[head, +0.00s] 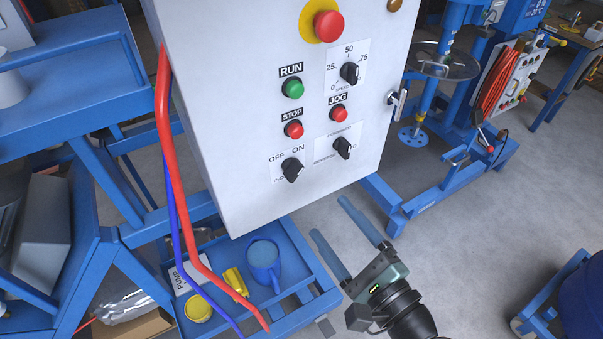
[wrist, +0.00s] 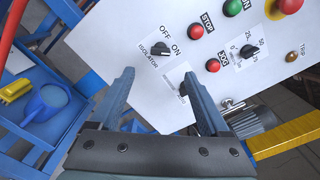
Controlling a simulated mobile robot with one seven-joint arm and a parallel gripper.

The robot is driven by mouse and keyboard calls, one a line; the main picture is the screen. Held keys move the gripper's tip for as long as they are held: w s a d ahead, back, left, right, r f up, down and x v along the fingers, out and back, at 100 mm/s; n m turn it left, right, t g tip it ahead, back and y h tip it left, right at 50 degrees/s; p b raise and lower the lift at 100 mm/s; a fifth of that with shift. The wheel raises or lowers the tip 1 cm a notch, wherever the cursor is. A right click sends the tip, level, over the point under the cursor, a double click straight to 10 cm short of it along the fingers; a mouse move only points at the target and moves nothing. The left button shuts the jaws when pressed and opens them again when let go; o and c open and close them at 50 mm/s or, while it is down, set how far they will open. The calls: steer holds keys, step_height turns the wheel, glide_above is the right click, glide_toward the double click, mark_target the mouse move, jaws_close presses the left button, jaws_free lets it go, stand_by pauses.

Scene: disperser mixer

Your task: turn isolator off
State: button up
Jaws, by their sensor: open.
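The isolator knob (head: 292,168) is a black rotary switch at the lower left of the white control cabinet's face (head: 235,120), under the OFF and ON labels. It also shows in the wrist view (wrist: 160,48), just beyond and above my fingertips. Its handle seems to point toward ON, but its exact angle is hard to read. My gripper (head: 328,216) is open and empty, below and to the right of the knob in the head view. In the wrist view, my gripper (wrist: 157,74) has its fingers spread below the knob, touching nothing that I can see. The right finger partly hides the forward/reverse knob.
Other controls sit close by: green RUN (head: 293,88), red STOP (head: 293,129), red JOG (head: 339,114), speed knob (head: 350,72) and emergency stop (head: 327,25). A red hose (head: 177,165) hangs along the cabinet's left. A blue tray (head: 299,257) holding a jug is below.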

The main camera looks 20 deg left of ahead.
mark_target(297, 176)
steer(key=p+x, duration=0.2)
steer(key=x, duration=0.7)
steer(key=shift+w+a+r+p, duration=0.1)
steer(key=shift+w+a+p, duration=0.2)
steer(key=shift+p, duration=0.05)
steer(key=shift+w+a, duration=0.4)
jaws_close()
